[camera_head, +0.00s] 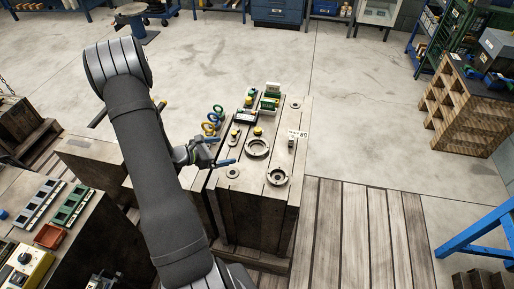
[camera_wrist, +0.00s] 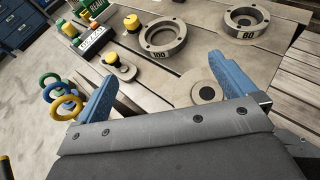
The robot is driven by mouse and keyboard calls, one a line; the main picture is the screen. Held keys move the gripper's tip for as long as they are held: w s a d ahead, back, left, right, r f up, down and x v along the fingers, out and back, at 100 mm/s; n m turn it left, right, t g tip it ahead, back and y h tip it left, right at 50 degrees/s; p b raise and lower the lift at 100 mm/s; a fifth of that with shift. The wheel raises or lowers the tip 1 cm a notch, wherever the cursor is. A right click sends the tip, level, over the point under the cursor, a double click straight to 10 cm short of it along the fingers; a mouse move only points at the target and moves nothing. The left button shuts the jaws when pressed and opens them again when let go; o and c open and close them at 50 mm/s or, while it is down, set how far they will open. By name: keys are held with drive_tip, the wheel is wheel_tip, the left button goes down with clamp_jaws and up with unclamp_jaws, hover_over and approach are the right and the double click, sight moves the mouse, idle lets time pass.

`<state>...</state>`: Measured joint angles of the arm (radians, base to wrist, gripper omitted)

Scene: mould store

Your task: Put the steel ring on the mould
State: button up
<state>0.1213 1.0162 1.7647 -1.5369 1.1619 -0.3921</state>
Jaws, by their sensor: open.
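Two grey steel rings lie flat on the top of a large block. One is marked 100 (camera_wrist: 149,51) and also shows in the head view (camera_head: 248,153). The other is marked 80 (camera_wrist: 231,31), at the head view's lower right (camera_head: 269,181). A flat disc with a dark centre (camera_wrist: 194,99) is set at the block's near side (camera_head: 233,176). Which part is the mould is not marked; the block (camera_head: 250,205) may be it. My gripper (camera_wrist: 163,70) is open and empty over the block's left edge in the head view (camera_head: 215,152), apart from both rings.
Yellow-topped knobs (camera_wrist: 132,23), green boxes (camera_head: 270,98) and a black box with a label (camera_wrist: 91,43) stand at the block's far side. Coloured eye rings (camera_wrist: 66,105) stand by its left edge.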

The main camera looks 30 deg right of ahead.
approach(263, 145)
drive_tip(key=shift+w+d, duration=0.1)
drive_tip(key=shift+w, duration=0.1)
drive_tip(key=shift+s+x, duration=0.2)
drive_tip(key=shift+x, duration=2.4)
drive_tip(key=c, duration=1.4)
drive_tip(key=shift+r, duration=0.1)
drive_tip(key=shift+r, duration=0.6)
drive_tip(key=r, duration=0.3)
drive_tip(key=shift+s+d, duration=0.1)
drive_tip(key=shift+s, duration=0.15)
drive_tip(key=s+d+r, duration=0.3)
drive_tip(key=s+r, duration=0.3)
drive_tip(key=s, duration=0.4)
drive_tip(key=shift+s+d+r, duration=0.15)
drive_tip(key=shift+d+r, duration=0.1)
drive_tip(key=shift+d, duration=0.05)
